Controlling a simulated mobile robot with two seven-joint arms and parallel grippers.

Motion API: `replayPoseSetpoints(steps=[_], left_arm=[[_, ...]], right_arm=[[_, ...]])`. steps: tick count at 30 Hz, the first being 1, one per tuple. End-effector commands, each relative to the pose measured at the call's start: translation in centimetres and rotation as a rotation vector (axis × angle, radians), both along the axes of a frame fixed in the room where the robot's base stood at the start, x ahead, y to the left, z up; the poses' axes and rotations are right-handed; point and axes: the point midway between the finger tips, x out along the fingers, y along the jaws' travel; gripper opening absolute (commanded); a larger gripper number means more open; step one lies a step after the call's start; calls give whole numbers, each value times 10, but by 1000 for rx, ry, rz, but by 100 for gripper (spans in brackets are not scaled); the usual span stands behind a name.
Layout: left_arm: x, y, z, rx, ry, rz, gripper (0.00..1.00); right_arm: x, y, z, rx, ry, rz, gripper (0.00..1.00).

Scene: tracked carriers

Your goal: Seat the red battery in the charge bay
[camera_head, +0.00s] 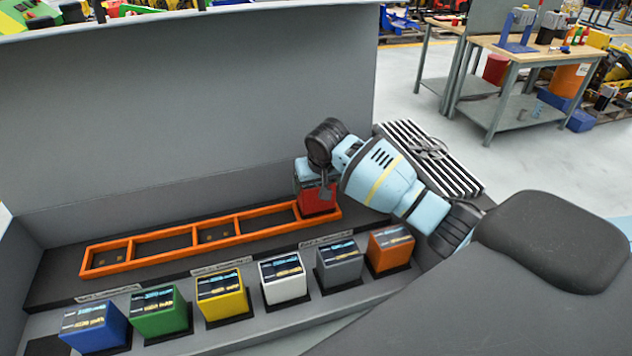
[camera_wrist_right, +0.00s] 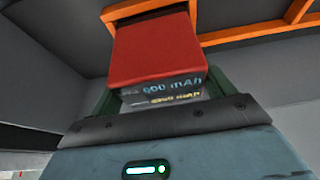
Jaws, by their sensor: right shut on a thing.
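The red battery (camera_head: 318,199) is at the right end of the orange-framed charge bay (camera_head: 180,234), over or in its rightmost compartment. I cannot tell whether its base touches the bay floor. My right gripper (camera_head: 314,180) is shut on the battery from above, hiding much of its top. In the right wrist view the red battery (camera_wrist_right: 157,48) fills the space in front of the gripper (camera_wrist_right: 158,92), its labelled face partly showing. The orange frame (camera_wrist_right: 240,34) runs just beyond it. My left gripper is not in view.
Along the front ledge stand blue (camera_head: 94,327), green (camera_head: 160,312), yellow (camera_head: 223,295), white (camera_head: 284,278), grey (camera_head: 339,264) and orange (camera_head: 391,249) batteries. A grey panel (camera_head: 190,110) rises behind the bay. A ribbed dark surface (camera_head: 430,155) lies to the right. The bay's other compartments hold no battery.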

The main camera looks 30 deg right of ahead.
Motion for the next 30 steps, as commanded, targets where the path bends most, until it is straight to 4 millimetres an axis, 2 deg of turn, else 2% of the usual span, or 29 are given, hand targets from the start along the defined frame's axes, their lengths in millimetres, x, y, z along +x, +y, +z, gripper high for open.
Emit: replayPoseSetpoints(steps=[27,28,30], left_arm=[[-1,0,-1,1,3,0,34],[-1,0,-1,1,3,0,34],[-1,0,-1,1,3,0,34]], right_arm=[[1,0,-14,1,-6,0,31],[1,0,-15,1,-6,0,83],[1,0,-14,1,-6,0,92]])
